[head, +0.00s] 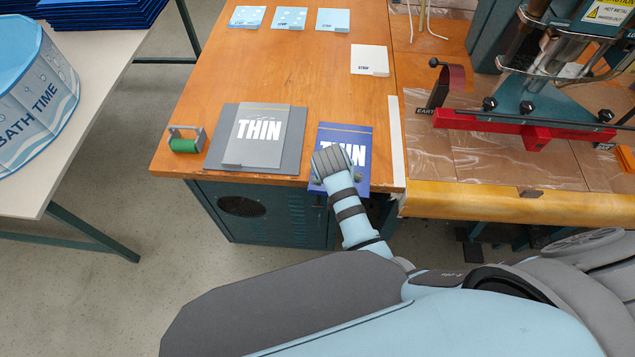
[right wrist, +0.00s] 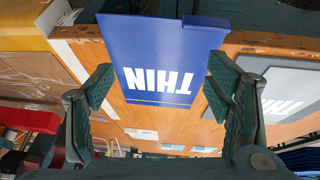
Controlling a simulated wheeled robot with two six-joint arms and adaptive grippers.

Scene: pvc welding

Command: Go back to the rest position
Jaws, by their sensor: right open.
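My right gripper (head: 333,163) is over the front part of a blue sheet marked THIN (head: 346,135), at the front edge of the wooden table (head: 220,62). In the right wrist view its two fingers stand wide apart, and the gripper (right wrist: 157,92) is open. The blue sheet (right wrist: 165,55) shows upside down there, between and beyond the fingers. Neither finger is clearly closed on it; whether one touches its edge I cannot tell. My left gripper is in neither view.
A grey board (head: 215,150) with a grey THIN sheet (head: 258,135) lies left of the blue sheet. A green roller (head: 184,145) is farther left. Small cards (head: 290,18) lie at the back. A red-based machine (head: 527,130) stands right. A white table (head: 98,110) is left, with floor between.

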